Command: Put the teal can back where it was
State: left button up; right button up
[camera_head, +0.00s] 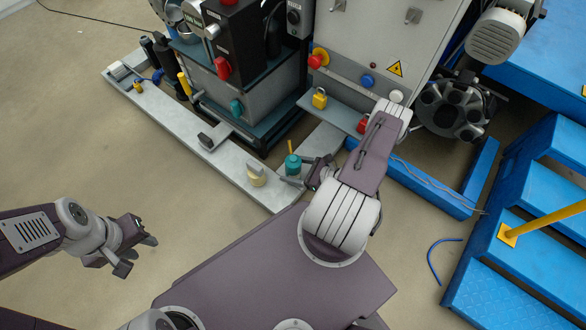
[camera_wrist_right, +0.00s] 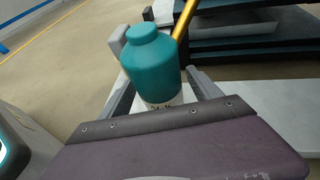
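The teal can (camera_head: 293,165) is at the near end of the pale grey bench rail (camera_head: 233,172). In the right wrist view the teal can (camera_wrist_right: 151,68) is upright between the fingers of my right gripper (camera_wrist_right: 158,75). A narrow gap seems to show at its right side, and its base is partly hidden by the gripper body. In the head view my right gripper (camera_head: 298,172) reaches it from the right, with a finger on either side. My left gripper (camera_head: 138,256) is open and empty over bare floor, far left of the can.
A cream and yellow object (camera_head: 256,176) stands just left of the can. A yellow rod (camera_wrist_right: 184,20) rises close behind it. The winder cabinet (camera_head: 255,95) stands behind the rail. Blue steps (camera_head: 530,210) are on the right. The floor at left is clear.

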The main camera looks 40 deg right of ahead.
jog(key=shift+r, duration=0.3)
jog(key=p+v, duration=0.5)
jog(key=v, duration=0.7)
jog(key=shift+f+p, duration=0.2)
jog(key=shift+p, duration=0.1)
